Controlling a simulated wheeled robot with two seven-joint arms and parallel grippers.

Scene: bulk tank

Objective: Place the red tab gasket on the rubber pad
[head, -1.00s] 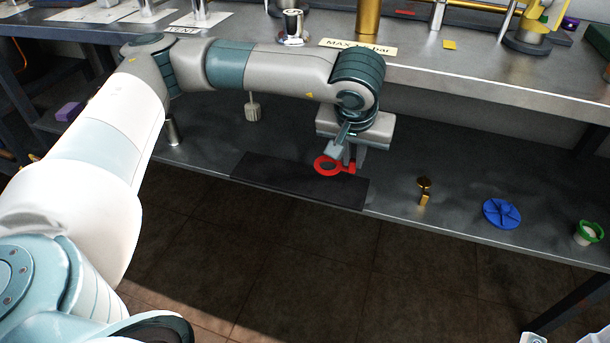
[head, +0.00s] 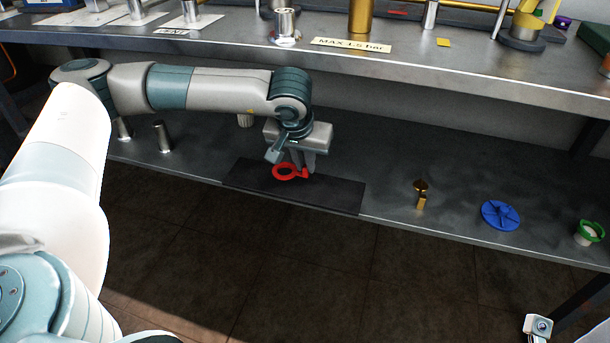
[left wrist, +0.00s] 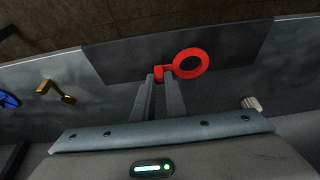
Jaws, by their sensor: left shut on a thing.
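The red tab gasket (head: 286,172) is a flat red ring with a small tab. My left gripper (head: 304,172) is shut on its tab, and the ring sticks out to the left of the fingers in the head view. The rubber pad (head: 325,195) is a dark flat rectangle on the lower shelf. The gasket appears over the pad; I cannot tell whether it touches it. In the left wrist view the gasket (left wrist: 190,62) shows in front of the pad (left wrist: 120,58), with the fingertips at its tab. My right gripper is not clearly seen.
On the lower shelf (head: 400,170), right of the pad, are a brass part (head: 421,193), a blue disc (head: 500,214) and a green-rimmed cup (head: 588,233). Metal cylinders (head: 163,137) stand to the left. The upper bench (head: 400,62) overhangs the shelf at the back.

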